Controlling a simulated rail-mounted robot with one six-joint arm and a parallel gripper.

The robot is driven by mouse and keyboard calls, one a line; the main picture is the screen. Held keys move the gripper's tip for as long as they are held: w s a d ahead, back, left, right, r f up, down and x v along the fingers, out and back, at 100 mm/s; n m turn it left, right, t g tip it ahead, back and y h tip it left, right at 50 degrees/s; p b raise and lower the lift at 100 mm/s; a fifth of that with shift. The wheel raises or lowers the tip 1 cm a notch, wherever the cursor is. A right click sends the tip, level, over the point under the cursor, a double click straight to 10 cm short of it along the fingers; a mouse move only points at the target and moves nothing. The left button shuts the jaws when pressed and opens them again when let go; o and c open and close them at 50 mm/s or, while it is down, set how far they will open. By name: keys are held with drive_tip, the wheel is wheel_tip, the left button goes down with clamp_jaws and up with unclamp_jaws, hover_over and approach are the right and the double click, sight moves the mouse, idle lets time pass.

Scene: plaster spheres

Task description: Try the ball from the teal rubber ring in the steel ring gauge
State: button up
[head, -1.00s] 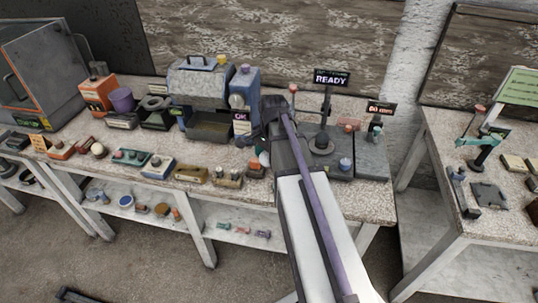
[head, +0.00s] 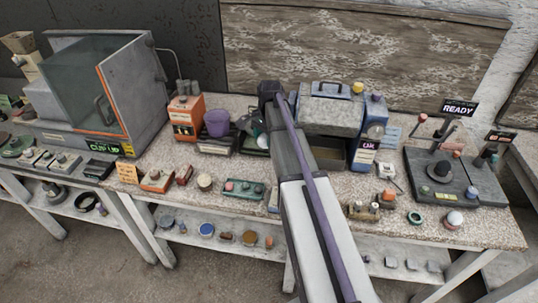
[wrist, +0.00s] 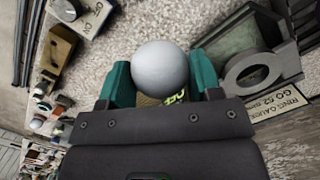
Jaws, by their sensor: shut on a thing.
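My gripper (wrist: 160,82) has teal fingers and is shut on a smooth pale grey ball (wrist: 160,66), one finger on each side. The steel ring gauge (wrist: 234,82), a thick grey ring with a tag reading RING GAUGE, is to the right of the ball in the wrist view, apart from it. In the head view my gripper (head: 258,128) is over the bench near the gauge, and my arm hides much of that spot. The teal rubber ring (head: 415,218) lies empty on the bench at the right front.
A grey and blue machine (head: 335,112) stands close on the right. Another white ball (head: 454,218) sits near the teal ring. Several small blocks line the bench front.

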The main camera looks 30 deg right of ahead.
drive_tip(key=w+d+r+p, duration=0.1)
drive_tip(key=w+d+r, duration=0.1)
drive_tip(key=w, duration=0.5)
drive_tip(key=w+d+r+p, duration=0.1)
drive_tip(key=w+d, duration=0.1)
drive_tip(key=w, duration=0.6)
drive_tip(key=shift+w+d+r+p, duration=0.15)
drive_tip(key=shift+w+r+p, duration=0.1)
drive_tip(key=shift+r+p, duration=0.15)
wheel_tip(320, 180, down, 6)
drive_tip(key=b, duration=0.5)
drive_tip(key=shift+r+b, duration=0.2)
drive_tip(key=shift+b, duration=0.15)
drive_tip(key=shift+f+b, duration=1.55)
drive_tip(key=o, duration=1.2)
drive_tip(key=shift+c, duration=0.2)
drive_tip(key=shift+r, duration=0.15)
